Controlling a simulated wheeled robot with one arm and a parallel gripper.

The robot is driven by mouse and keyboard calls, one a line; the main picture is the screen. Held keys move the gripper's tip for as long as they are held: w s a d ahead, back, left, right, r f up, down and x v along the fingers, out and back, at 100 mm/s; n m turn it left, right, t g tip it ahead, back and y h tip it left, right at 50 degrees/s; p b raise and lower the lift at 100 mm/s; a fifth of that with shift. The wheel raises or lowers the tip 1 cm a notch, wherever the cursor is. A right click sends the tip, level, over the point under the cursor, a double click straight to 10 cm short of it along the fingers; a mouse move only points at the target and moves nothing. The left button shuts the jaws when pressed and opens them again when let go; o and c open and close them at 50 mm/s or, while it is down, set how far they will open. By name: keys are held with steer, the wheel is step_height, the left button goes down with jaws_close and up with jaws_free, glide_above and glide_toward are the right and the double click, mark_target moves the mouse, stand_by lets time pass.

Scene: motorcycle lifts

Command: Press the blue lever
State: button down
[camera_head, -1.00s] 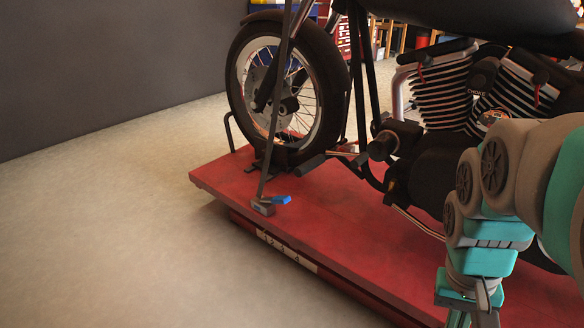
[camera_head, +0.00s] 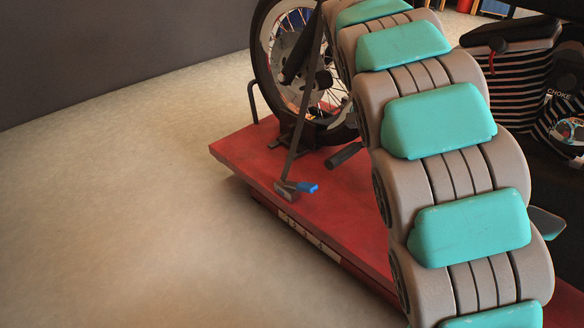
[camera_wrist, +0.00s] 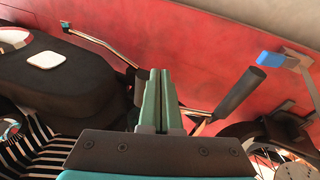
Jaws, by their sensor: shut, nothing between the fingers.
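The blue lever (camera_head: 308,187) is a small blue piece on a grey ratchet at the foot of a dark strap, near the left edge of the red lift platform (camera_head: 245,150). In the wrist view the blue lever (camera_wrist: 270,58) is at the upper right, attached to a pale metal bracket. My gripper (camera_wrist: 158,85) is shut and empty, its green fingers together at the middle of the wrist view. It is apart from the lever, which lies up and to the right of the fingertips. In the head view my arm hides the gripper.
A motorcycle stands on the platform; its front wheel (camera_head: 290,50) is behind the strap (camera_head: 302,100). The floor (camera_head: 130,230) at left is clear.

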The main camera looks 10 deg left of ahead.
steer(key=shift+m+t, duration=0.4)
steer(key=shift+t, duration=0.1)
steer(key=w+a+f, duration=0.1)
steer(key=w+a, duration=0.2)
steer(key=w+a+f, duration=0.1)
steer(key=w+a, duration=0.3)
steer(key=w+a+f, duration=0.2)
steer(key=w+a, duration=0.1)
steer(key=shift+w+a, duration=0.15)
steer(key=shift+w, duration=0.05)
steer(key=w+a+f, duration=0.2)
steer(key=a+f, duration=0.1)
steer(key=a, duration=0.3)
steer(key=w+a+f+m, duration=0.1)
steer(key=w+a+f, duration=0.1)
steer(key=a, duration=0.4)
steer(key=shift+a+f+t+y, duration=0.15)
steer(key=shift+f+t+y, duration=0.25)
steer(key=shift+f, duration=0.15)
steer(key=shift+w, duration=0.1)
steer(key=b, duration=0.2)
glide_above(308, 185)
steer(key=a, duration=0.2)
steer(key=f, duration=1)
steer(key=shift+w+f, duration=0.25)
steer(key=shift+w, duration=0.05)
steer(key=shift+s+d+f, duration=0.2)
steer(key=shift+f, duration=0.45)
steer(key=shift+s+d+f, duration=0.2)
steer(key=shift+f, duration=0.45)
